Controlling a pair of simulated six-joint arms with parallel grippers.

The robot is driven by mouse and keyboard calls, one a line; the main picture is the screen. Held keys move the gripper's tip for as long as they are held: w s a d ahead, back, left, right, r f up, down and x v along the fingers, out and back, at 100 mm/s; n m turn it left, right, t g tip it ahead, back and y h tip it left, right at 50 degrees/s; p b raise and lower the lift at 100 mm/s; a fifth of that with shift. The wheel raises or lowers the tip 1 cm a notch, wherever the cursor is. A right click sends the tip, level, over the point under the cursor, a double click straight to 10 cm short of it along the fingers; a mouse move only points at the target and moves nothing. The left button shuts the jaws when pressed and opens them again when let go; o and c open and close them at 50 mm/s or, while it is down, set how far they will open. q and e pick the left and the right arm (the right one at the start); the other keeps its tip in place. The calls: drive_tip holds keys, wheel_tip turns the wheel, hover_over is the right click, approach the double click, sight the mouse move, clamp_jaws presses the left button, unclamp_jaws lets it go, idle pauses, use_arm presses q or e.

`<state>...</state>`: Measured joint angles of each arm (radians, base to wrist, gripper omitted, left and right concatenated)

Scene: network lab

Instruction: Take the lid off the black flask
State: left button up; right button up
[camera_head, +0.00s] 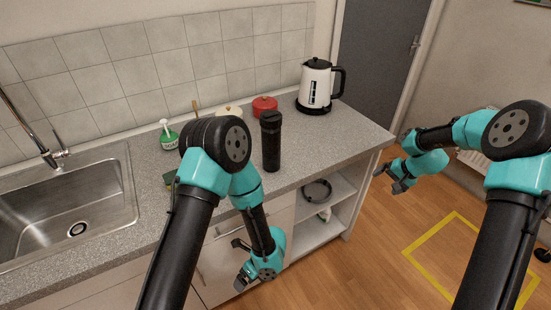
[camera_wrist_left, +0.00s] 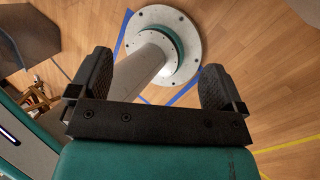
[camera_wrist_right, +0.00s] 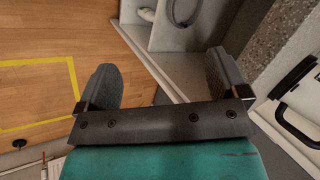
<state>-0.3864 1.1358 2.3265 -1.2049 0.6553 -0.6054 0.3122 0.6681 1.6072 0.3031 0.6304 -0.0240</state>
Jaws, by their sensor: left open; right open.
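The black flask (camera_head: 270,144) stands upright on the grey speckled counter, right of the middle in the head view. Its dark lid (camera_head: 271,117) is on top. My left gripper (camera_head: 241,263) hangs low in front of the cabinets, below the counter edge and apart from the flask. It is open and empty; its spread fingers show in the left wrist view (camera_wrist_left: 155,85). My right gripper (camera_head: 388,180) is off the counter's right end, above the floor. It is open and empty in the right wrist view (camera_wrist_right: 165,82). Neither wrist view shows the flask.
A white kettle (camera_head: 316,85) stands behind the flask to the right. A red pot (camera_head: 264,104), a cream lidded pot (camera_head: 229,111) and a green-white bottle (camera_head: 169,137) stand along the back. The sink (camera_head: 75,205) is at left. Open shelves (camera_head: 322,205) lie below the counter.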

use_arm(q)
drive_tip(key=w+d+r+m+t+y, duration=0.1)
drive_tip(key=w+d+r+m+t, duration=0.1)
drive_tip(key=w+d+m+t, duration=0.1)
use_arm(e)
drive_tip(key=w+a+r+n, duration=0.2)
drive_tip(key=w+r, duration=0.1)
drive_tip(key=r, duration=0.2)
use_arm(q)
drive_tip(key=m+t+h, duration=0.1)
drive_tip(key=m+t, duration=0.2)
drive_tip(key=t, duration=1.4)
approach(271, 145)
drive_tip(key=s+d+f, duration=0.2)
drive_tip(key=s+f, duration=0.1)
drive_tip(key=s, duration=0.1)
use_arm(e)
wheel_tip(271, 145, up, 27)
drive_tip(key=n+g+h, duration=0.3)
drive_tip(key=n+h, duration=0.2)
drive_tip(key=n, duration=1)
hover_over(271, 115)
drive_tip(key=shift+s, duration=0.1)
use_arm(q)
drive_tip(key=shift+w+r, duration=0.1)
drive_tip(key=shift+r, duration=0.1)
drive_tip(key=shift+w, duration=0.1)
